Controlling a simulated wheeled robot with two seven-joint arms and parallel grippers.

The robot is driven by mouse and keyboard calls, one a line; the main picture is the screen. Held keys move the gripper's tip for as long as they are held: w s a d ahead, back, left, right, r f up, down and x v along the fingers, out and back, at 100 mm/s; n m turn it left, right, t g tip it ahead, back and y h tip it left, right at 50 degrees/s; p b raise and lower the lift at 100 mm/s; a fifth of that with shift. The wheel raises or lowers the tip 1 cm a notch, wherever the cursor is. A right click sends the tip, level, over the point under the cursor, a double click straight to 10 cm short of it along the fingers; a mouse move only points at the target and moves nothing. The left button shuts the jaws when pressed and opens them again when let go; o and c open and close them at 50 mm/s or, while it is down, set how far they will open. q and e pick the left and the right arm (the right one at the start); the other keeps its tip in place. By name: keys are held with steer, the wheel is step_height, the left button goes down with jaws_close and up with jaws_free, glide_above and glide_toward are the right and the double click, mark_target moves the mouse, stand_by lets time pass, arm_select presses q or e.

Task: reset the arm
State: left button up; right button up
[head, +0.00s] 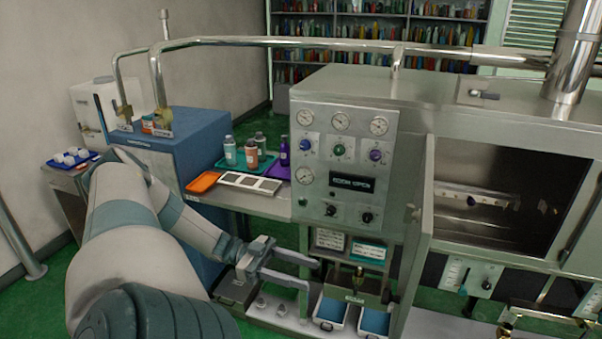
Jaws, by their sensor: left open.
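My left arm (142,240) comes in from the left and reaches down to the front of the grey machine. My left gripper (312,274) is open, its two fingers pointing right above a low metal bench (262,312). I see nothing between the fingers. A small brass-coloured fitting (358,274) stands just right of the fingertips. My right arm and gripper are not in view.
The machine's panel (342,150) carries gauges and knobs. Two blue-lined trays (330,311) sit below the gripper. Bottles (251,153) and an orange tray (204,181) stand on a shelf. An open door (418,240) is at right.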

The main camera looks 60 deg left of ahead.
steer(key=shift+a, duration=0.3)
